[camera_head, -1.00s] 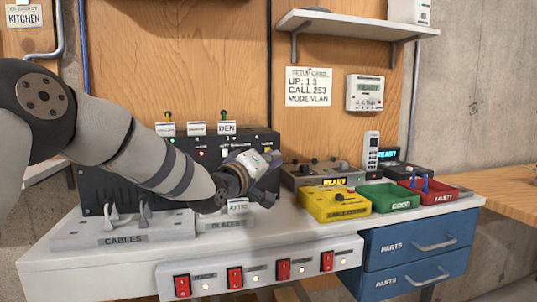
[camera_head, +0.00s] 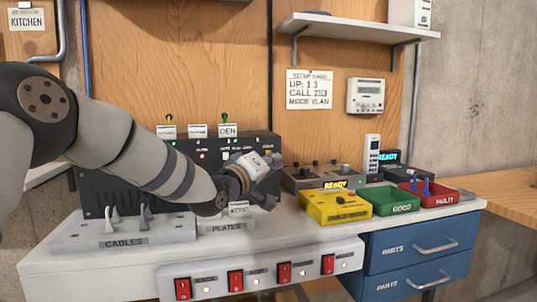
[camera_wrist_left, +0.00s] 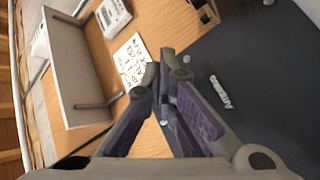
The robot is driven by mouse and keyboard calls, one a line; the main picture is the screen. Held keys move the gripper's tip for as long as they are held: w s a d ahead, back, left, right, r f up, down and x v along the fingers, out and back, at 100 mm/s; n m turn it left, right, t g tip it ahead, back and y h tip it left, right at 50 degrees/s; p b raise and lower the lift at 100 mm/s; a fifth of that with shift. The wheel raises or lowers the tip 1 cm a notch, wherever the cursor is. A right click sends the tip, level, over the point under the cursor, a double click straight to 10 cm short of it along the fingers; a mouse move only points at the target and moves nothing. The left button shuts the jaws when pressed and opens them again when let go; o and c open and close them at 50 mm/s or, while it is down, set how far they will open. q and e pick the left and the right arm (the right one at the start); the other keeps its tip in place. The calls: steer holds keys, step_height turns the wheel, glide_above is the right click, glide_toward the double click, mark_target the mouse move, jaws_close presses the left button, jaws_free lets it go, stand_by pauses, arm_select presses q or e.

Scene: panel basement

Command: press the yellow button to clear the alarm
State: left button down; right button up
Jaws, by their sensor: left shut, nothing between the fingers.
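I cannot make out a yellow button for certain in either view. The black panel unit (camera_head: 95,190) stands at the back of the bench, with small lights and labels on its front. My left gripper (camera_head: 272,162) is at the right end of this unit and hides part of its front. In the wrist view my left gripper (camera_wrist_left: 164,78) is shut and empty, its fingers together. A dark surface (camera_wrist_left: 255,75) with white lettering lies beyond it; I cannot tell whether they touch. My right gripper is not in view.
A grey device with a READY display (camera_head: 300,180) stands right of the gripper. A power strip with red switches (camera_head: 262,268) runs along the front. A shelf (camera_head: 355,28) hangs above.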

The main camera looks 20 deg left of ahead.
arm_select(q)
steer(key=shift+w, duration=0.15)
steer(key=shift+w+a, duration=0.25)
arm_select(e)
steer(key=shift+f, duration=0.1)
arm_select(q)
steer(key=shift+w+a, duration=0.15)
steer(key=shift+w, duration=0.15)
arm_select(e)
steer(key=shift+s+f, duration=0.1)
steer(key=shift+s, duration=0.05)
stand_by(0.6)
arm_select(q)
steer(key=shift+s+d+p, duration=0.3)
steer(key=shift+s+d, duration=0.1)
steer(key=shift+s, duration=0.3)
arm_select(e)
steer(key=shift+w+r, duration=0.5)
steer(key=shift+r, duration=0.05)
